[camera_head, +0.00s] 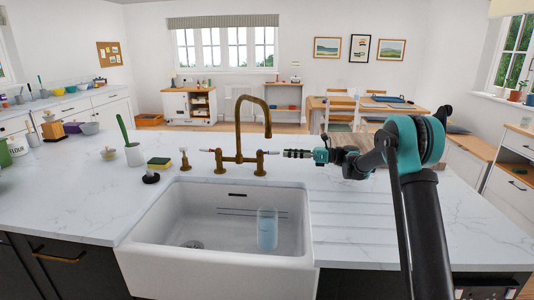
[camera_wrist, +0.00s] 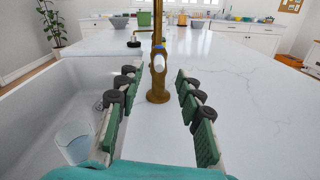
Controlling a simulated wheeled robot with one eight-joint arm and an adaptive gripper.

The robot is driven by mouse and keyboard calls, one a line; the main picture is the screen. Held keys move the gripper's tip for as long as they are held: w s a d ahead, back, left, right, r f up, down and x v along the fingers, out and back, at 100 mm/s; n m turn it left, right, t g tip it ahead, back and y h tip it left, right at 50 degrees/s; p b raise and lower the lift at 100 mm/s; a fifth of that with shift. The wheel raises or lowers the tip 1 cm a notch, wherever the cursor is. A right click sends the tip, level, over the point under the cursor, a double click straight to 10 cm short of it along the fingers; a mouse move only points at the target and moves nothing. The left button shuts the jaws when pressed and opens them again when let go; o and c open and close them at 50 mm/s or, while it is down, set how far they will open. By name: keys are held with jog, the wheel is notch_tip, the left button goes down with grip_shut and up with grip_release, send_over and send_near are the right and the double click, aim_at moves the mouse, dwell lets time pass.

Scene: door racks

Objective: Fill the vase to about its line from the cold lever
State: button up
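The clear vase (camera_head: 267,230) stands upright in the sink, below the spout, with pale blue water in much of it. It also shows in the wrist view (camera_wrist: 76,143); I cannot make out its line. The brass tap (camera_head: 239,115) has a lever on each side, and I see no stream from its spout. The cold lever (camera_head: 272,152) is on the right; its white end with a blue mark faces me in the wrist view (camera_wrist: 159,63). My gripper (camera_wrist: 157,77) is open, its fingers on either side of that lever, apparently not touching it.
The white sink (camera_head: 150,235) has a drain at its left. A sponge (camera_head: 159,162), a black stopper-like item (camera_head: 151,178), a pot with a brush (camera_head: 134,153) and a small brass dispenser (camera_head: 184,158) stand left of the tap.

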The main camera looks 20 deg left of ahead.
aim_at(263, 152)
jog(key=a, duration=0.3)
jog(key=s+a, duration=0.1)
jog(key=a, duration=0.2)
jog(key=s+a, duration=0.1)
jog(key=a, duration=0.2)
jog(key=shift+a, duration=0.4)
grip_shut()
